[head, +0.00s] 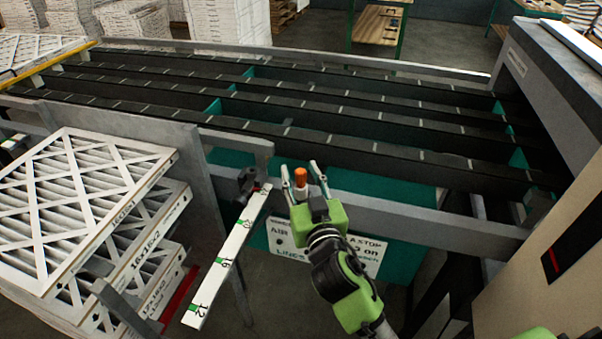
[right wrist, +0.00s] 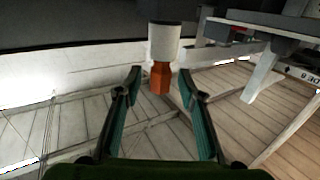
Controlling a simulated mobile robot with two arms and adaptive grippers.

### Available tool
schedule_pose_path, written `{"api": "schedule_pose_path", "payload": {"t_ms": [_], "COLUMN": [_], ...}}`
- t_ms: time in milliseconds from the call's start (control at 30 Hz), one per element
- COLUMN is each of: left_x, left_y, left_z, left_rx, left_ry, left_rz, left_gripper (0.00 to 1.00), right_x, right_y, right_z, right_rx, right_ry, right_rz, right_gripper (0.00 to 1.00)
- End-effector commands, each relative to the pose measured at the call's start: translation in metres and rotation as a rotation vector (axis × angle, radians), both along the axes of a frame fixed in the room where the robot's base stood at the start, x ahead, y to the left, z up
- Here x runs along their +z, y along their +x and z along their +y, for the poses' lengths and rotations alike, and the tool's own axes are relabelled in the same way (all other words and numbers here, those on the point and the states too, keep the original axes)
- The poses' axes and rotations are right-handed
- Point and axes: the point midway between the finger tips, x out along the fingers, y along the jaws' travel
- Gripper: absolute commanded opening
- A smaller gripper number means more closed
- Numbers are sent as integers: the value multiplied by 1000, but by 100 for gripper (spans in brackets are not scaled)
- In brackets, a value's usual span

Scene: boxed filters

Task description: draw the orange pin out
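The orange pin (head: 300,177) shows upright between the fingers of my right gripper (head: 301,167) in the head view, at the near rail of the conveyor frame. In the right wrist view, the orange pin (right wrist: 160,79) has a pale grey cylinder joined to it. The fingers of my right gripper (right wrist: 160,72) are spread on either side of the orange end, with a visible gap on each side. The gripper is open and empty. My left gripper is not in view.
A white scale bar (head: 228,259) with green marks slants down beside the gripper, a dark clamp (head: 248,181) at its top. A lettered white sign (head: 283,240) is behind my arm. Boxed filters (head: 80,195) are stacked at left. Dark conveyor rails (head: 350,118) lie beyond.

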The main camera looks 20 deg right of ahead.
Motion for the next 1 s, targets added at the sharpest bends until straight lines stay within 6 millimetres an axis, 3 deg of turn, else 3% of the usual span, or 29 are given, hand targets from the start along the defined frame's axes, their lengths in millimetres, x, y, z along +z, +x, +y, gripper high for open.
{"api": "schedule_pose_path", "payload": {"t_ms": [233,367,1000], "left_x": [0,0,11], "left_y": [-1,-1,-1], "left_z": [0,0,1], "left_rx": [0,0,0], "left_ry": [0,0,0], "left_rz": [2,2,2], "left_gripper": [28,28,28], "right_x": [0,0,13], "right_y": [0,0,0], "right_z": [0,0,0], "right_rx": [0,0,0], "right_ry": [0,0,-1], "right_rz": [0,0,-1], "right_gripper": [34,0,0]}}
